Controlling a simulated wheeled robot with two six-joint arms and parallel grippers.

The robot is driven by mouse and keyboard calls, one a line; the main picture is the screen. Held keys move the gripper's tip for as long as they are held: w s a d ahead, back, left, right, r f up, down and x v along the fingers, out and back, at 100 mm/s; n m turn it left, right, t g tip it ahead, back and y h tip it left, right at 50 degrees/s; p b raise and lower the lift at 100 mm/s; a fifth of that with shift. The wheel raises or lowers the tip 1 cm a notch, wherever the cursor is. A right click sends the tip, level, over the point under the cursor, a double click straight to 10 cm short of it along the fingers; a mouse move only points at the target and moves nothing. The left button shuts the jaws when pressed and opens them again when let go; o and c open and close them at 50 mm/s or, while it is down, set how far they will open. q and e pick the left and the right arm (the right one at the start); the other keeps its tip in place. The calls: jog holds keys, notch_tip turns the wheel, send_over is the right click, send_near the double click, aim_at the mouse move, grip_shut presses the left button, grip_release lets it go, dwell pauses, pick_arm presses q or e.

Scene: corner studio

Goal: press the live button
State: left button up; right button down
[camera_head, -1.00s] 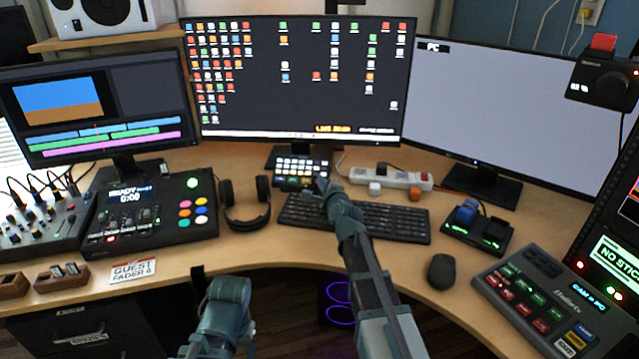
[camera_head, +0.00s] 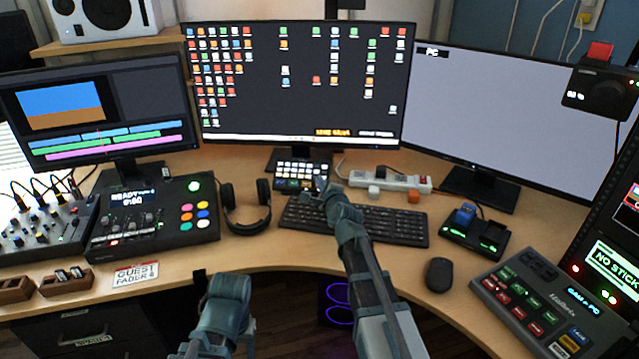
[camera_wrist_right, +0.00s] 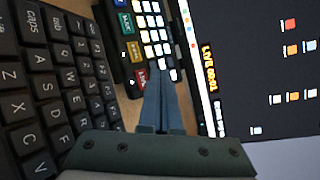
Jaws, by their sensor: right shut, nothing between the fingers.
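The button deck (camera_head: 287,184) stands behind the keyboard, under the middle screen, with rows of white keys and a coloured row. In the right wrist view its red live button (camera_wrist_right: 141,79) is partly hidden by my fingers. My right gripper (camera_head: 322,186) is shut and empty, its tips at the deck's coloured row. In the right wrist view the gripper (camera_wrist_right: 167,80) overlaps the live button's edge; I cannot tell whether it touches. The middle screen (camera_head: 300,85) bears an orange label, which reads "LIVE 00:01" in the wrist view. My left gripper is not in view; only that arm shows.
The keyboard (camera_head: 385,222) lies under my right forearm. Headphones (camera_head: 246,207) lie left of the deck, a white power strip (camera_head: 390,180) right of it. A mouse (camera_head: 439,274) and a control panel (camera_head: 545,305) are at the right. A mixer (camera_head: 150,220) is at the left.

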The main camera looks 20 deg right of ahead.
jog(key=shift+s+a+r+p, duration=0.25)
jog(key=shift+s+r+p, duration=0.45)
jog(key=shift+r, duration=0.25)
jog(key=shift+s+a+r+p, duration=0.25)
jog(key=shift+s+r+p, duration=0.3)
jog(key=shift+r+p, duration=0.3)
jog(key=s+a+n+g+y+p, duration=0.3)
jog(key=s+a+n+g+p, duration=0.6)
jog(key=s+a+n+p, duration=0.65)
jog(key=s+r+n+g+h+p, duration=0.1)
jog(key=s+n+g+h+p, duration=0.1)
jog(key=s+n, duration=0.3)
jog(key=s+a+r+n+g+h+p, duration=0.1)
jog(key=s+n+g, duration=0.4)
jog(key=s, duration=0.8)
jog(key=shift+r+n+h+p, duration=0.55)
jog(key=shift+n+h+p, duration=0.2)
jog(key=shift+p, duration=0.5)
